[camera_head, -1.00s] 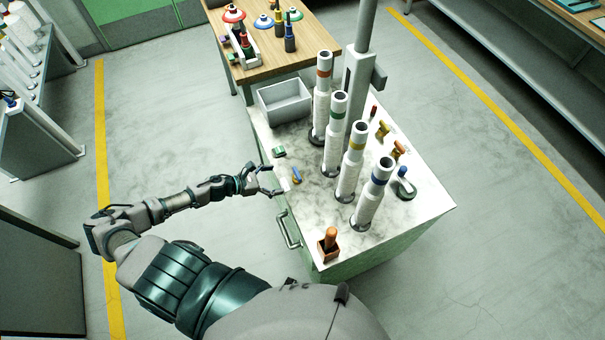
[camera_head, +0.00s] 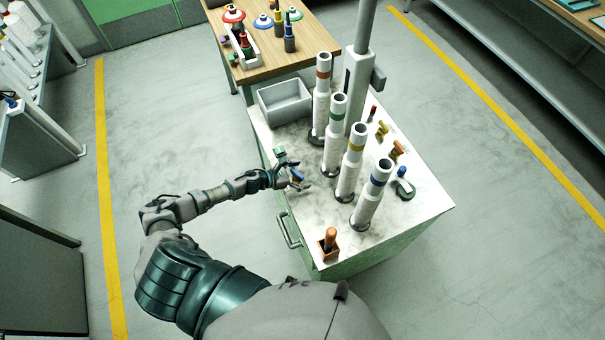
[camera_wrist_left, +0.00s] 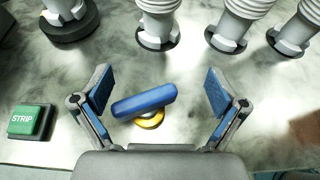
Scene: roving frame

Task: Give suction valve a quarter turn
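The suction valve has a blue lever handle (camera_wrist_left: 144,102) on a round brass base (camera_wrist_left: 150,120), on the marbled top of the cabinet. In the left wrist view the handle lies nearly crosswise, its right end tilted slightly up. My left gripper (camera_wrist_left: 160,92) is open, with one blue-padded finger on each side of the handle and clear gaps to both. In the head view my left gripper (camera_head: 303,180) is over the valve (camera_head: 297,172) and partly hides it. My right gripper does not show.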

